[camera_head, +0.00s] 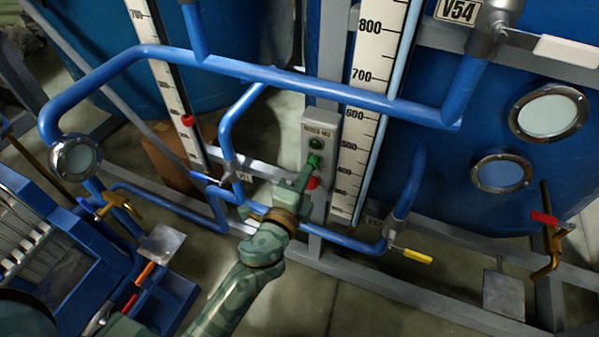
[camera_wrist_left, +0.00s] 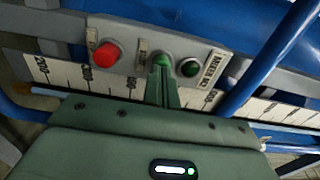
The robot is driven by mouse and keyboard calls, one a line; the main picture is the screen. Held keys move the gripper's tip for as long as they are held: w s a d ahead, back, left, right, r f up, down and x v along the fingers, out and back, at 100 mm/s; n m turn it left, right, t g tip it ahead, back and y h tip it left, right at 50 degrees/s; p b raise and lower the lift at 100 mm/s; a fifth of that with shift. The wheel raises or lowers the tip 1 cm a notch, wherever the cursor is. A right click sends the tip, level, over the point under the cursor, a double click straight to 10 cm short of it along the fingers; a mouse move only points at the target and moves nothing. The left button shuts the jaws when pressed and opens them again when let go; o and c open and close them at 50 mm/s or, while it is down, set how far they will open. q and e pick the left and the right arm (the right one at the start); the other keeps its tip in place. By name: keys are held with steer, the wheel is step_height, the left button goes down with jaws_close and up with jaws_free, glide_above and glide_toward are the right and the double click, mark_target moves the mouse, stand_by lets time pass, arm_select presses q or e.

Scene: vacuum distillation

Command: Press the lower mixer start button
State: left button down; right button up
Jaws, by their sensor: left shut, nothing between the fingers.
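The mixer control box (camera_head: 321,131) is a grey upright panel on the frame, with a label reading roughly "MIXER M2". It carries a dark green lamp (camera_head: 316,143), a green button (camera_head: 314,160) below it and a red button (camera_head: 313,182) at the bottom. My left gripper (camera_head: 308,166) is shut and empty, its fingertips at the green button. In the left wrist view the closed fingers (camera_wrist_left: 161,72) overlap the lower part of the green button (camera_wrist_left: 163,59); I cannot tell whether it is pressed in. The red button (camera_wrist_left: 103,55) is clear of the fingers. My right gripper is not in view.
A white level scale (camera_head: 354,130) stands right beside the box. Blue pipes (camera_head: 330,88) cross above it and around my left arm. A yellow-handled valve (camera_head: 411,255) sits low right. Blue tanks (camera_head: 440,170) stand behind. The floor (camera_head: 370,310) in front is open.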

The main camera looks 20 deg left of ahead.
arm_select(q)
steer(key=shift+r, duration=0.1)
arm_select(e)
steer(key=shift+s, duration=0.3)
arm_select(q)
steer(key=shift+w+r, duration=0.35)
steer(key=shift+w, duration=0.5)
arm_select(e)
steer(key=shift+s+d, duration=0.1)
arm_select(q)
steer(key=shift+a, duration=0.1)
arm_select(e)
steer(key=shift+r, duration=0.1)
